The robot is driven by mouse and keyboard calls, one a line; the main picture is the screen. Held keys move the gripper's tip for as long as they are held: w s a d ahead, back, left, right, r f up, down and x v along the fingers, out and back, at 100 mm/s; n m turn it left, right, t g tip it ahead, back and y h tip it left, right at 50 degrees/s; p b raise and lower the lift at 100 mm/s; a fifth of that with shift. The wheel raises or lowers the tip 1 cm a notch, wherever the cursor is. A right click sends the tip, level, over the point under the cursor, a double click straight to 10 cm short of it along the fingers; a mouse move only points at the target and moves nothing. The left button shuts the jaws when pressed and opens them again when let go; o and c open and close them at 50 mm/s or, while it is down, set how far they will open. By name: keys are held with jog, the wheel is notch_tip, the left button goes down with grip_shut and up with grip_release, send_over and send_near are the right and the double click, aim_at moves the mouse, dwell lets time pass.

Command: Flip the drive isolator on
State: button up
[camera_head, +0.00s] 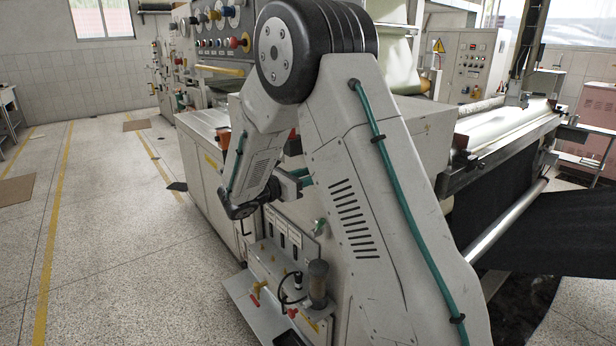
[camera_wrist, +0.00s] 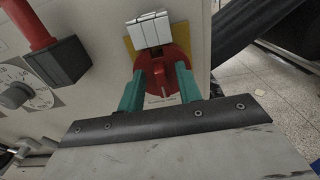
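The drive isolator (camera_wrist: 172,78) shows in the wrist view as a round red rotary switch with a raised grip, on a yellow plate on a pale machine panel. My gripper (camera_wrist: 160,90) has two green fingers, one at each side of the red switch. The fingers stand apart, with the red grip between them; whether either touches it I cannot tell. In the camera_head view my gripper (camera_head: 306,181) is a small teal patch beside the machine's side, mostly covered by my arm. The isolator is hidden there.
A white block (camera_wrist: 150,29) sits just above the isolator. A black box with a red bar (camera_wrist: 58,62) and a dial (camera_wrist: 16,95) are to its left. In the camera_head view a lower shelf (camera_head: 258,318) carries valves and fittings.

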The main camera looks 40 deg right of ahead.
jog(key=shift+d, duration=0.2)
grip_shut()
jog(key=shift+s+f+m, duration=0.2)
jog(key=shift+m, duration=2.75)
jog(key=shift+s+f+m, duration=0.15)
jog(key=shift+m, duration=2.85)
jog(key=shift+s+f+m, duration=0.2)
jog(key=shift+m, duration=2.75)
